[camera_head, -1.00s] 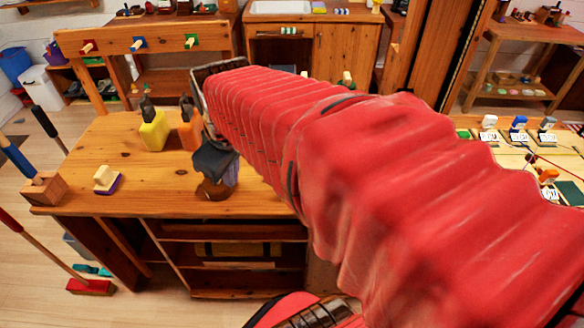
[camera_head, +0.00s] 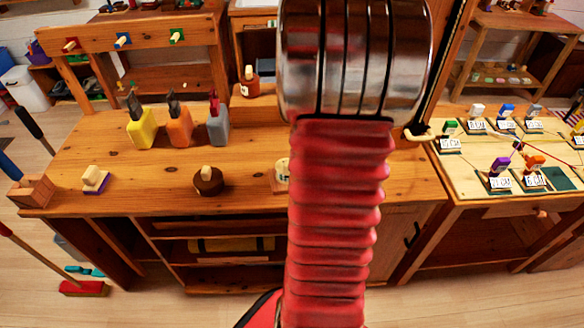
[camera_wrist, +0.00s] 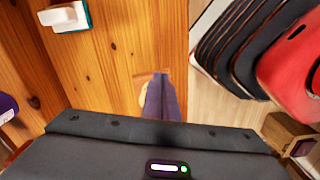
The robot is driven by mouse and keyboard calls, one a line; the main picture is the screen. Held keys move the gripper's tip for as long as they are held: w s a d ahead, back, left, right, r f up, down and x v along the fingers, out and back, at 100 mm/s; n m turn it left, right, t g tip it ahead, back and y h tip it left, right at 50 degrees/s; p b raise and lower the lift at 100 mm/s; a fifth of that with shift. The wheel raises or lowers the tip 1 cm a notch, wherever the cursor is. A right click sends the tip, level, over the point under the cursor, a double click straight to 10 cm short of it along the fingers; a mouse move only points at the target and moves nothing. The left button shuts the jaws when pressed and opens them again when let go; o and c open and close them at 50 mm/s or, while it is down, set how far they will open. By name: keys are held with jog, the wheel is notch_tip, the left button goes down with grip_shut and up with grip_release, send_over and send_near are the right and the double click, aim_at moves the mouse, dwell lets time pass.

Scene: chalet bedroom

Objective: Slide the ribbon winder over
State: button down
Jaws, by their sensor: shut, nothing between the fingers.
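A small thing with a cream round part on a wooden base, which looks like the ribbon winder (camera_head: 282,174), stands near the front of the wooden bench (camera_head: 130,185). My arm hides its right side in the head view. In the wrist view a small wooden and cream piece (camera_wrist: 143,96) shows just behind my gripper (camera_wrist: 162,78), apparently the same thing. My gripper is shut and empty, its fingers pointing over the bench close to this piece. I cannot tell whether they touch it. My gripper is hidden behind my arm in the head view.
A round brown knobbed thing (camera_head: 208,181) stands to the left. Yellow (camera_head: 142,130), orange (camera_head: 179,126) and grey (camera_head: 218,128) bottles stand behind it. A purple-based block (camera_head: 95,179) is at far left. Labelled stamps (camera_head: 500,178) fill the right table.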

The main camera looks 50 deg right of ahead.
jog(key=shift+d+f, duration=0.1)
jog(key=shift+f, duration=0.05)
notch_tip(320, 180, down, 10)
jog(key=shift+s+r, duration=0.1)
jog(key=w, duration=0.1)
jog(key=w+a, duration=0.1)
jog(key=shift+w+a, duration=0.25)
jog(key=shift+w, duration=0.15)
jog(key=shift+w+a, duration=0.2)
jog(key=shift+w, duration=0.2)
jog(key=shift+w+a, duration=0.5)
jog(key=shift+w, duration=0.35)
